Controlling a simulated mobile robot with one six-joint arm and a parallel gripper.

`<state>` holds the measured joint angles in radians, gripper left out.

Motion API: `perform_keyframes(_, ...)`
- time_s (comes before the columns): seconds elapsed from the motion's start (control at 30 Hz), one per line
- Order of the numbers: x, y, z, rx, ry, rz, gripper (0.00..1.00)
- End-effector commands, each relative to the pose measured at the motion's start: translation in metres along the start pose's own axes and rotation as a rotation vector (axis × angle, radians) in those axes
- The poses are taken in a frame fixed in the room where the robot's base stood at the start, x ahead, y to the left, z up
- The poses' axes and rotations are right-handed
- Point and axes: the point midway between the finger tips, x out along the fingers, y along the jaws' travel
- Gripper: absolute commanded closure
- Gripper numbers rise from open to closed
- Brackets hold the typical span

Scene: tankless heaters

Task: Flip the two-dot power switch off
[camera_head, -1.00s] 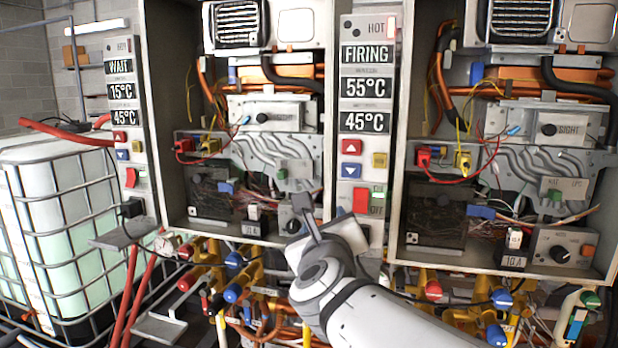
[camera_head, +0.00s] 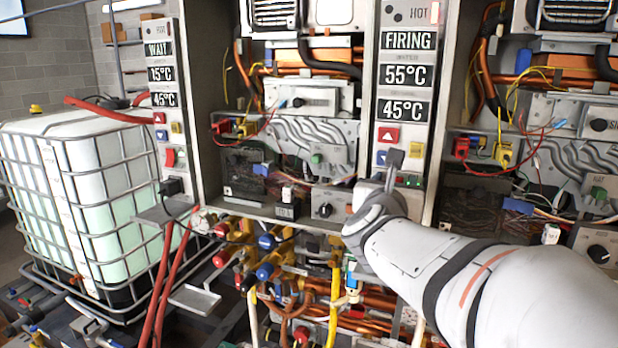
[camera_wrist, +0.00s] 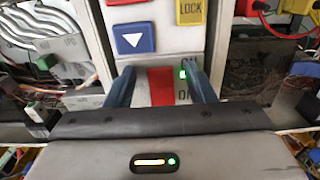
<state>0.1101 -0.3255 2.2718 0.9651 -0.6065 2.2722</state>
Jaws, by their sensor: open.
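The red power switch (camera_wrist: 161,85) is on the middle panel (camera_head: 405,72), which reads FIRING, 55°C and 45°C. In the wrist view it sits between the two fingers of my gripper (camera_wrist: 159,72), with a lit green light at its upper right and a partly covered label. My gripper (camera_head: 390,168) is open in front of the panel's lower part. In the head view it hides most of the switch. I cannot tell whether the fingers touch the switch.
A blue arrow button (camera_wrist: 132,40) and a yellow LOCK button (camera_wrist: 191,10) sit just above the switch. The left panel (camera_head: 162,75) reads WAIT and has its own red switch (camera_head: 170,157). Open heater cabinets with wires flank the middle panel. A caged white tank (camera_head: 95,165) stands left.

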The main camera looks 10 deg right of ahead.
Motion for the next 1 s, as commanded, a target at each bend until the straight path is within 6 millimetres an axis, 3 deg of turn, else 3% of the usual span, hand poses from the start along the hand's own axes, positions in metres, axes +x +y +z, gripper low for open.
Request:
perform_keyframes(0.23, 0.0005, 0.0003, -0.0003, -0.001, 0.0, 0.001, 0.52)
perform_keyframes(0.77, 0.0001, 0.0008, -0.0003, -0.001, 0.001, 0.002, 0.95)
perform_keyframes(1.0, -0.0002, 0.001, -0.0028, -0.001, -0.008, 0.003, 0.96)
